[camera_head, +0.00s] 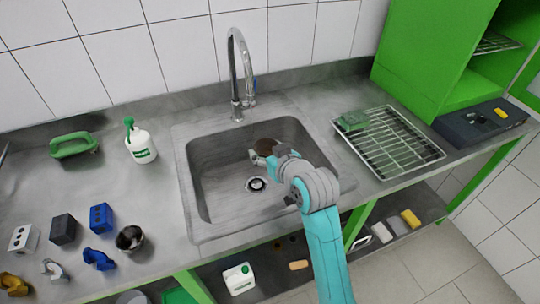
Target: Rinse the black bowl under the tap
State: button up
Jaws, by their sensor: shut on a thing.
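A dark bowl, brownish inside (267,144), is in the upper part of the sink (205,150). I take it for the black bowl. My gripper (260,155) is shut on its near left edge, and my wrist hides part of it. The chrome tap (235,70) stands behind the sink, its arched spout reaching over the basin. The bowl is below and slightly right of the spout in the picture. I see no water running. The drain (256,184) shows below the bowl in the picture.
Left on the counter are a green-handled brush (74,146), a white bottle (140,145), a small dark cup (130,238) and several blue, grey and yellow parts. A wire rack (400,150) with a green sponge-like block (352,121) is right of the sink.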

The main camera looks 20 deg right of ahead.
jog(key=r+x, duration=0.1)
jog(key=x, duration=0.8)
jog(key=shift+w+d+r, duration=0.2)
jog(key=shift+w+d, duration=0.2)
jog(key=shift+w, duration=0.05)
jog(key=shift+d, duration=0.2)
dwell(0.4)
jog(key=shift+d, duration=0.4)
jog(key=shift+a, duration=0.15)
jog(key=shift+a, duration=0.5)
jog(key=shift+d, duration=0.25)
jog(key=shift+d, duration=0.4)
